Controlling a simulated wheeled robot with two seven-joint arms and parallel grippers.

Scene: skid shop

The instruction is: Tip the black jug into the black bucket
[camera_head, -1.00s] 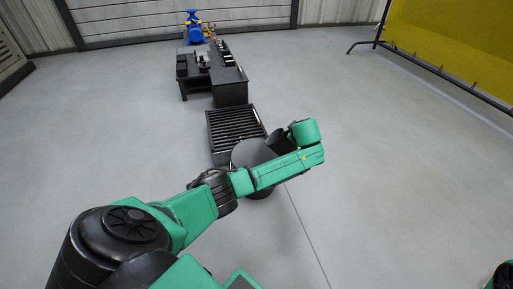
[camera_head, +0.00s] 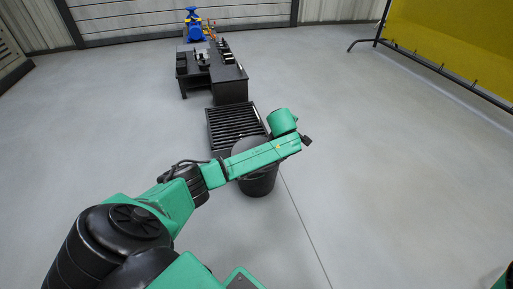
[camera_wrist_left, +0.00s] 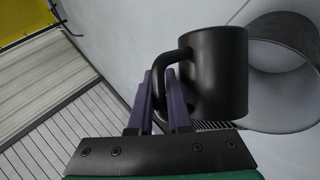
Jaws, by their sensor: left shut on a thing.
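The black jug (camera_wrist_left: 215,75) is in the left wrist view, with its handle toward my left gripper (camera_wrist_left: 160,85). The gripper's purple fingers are shut on the handle. The black bucket (camera_head: 258,183) stands on the floor in the head view, partly covered by my left forearm. In the left wrist view its round open mouth and wall (camera_wrist_left: 305,32) show at the right, partly behind the jug. I cannot tell how far the jug is tilted or what is inside it. In the head view my arm hides the jug and the fingers. My right gripper is out of view.
A black slatted rack (camera_head: 232,120) lies on the floor just behind the bucket. Beyond it stand dark benches (camera_head: 230,88) and a blue machine (camera_head: 194,27). A yellow screen (camera_head: 450,40) on a stand is at the far right. The floor on both sides is clear.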

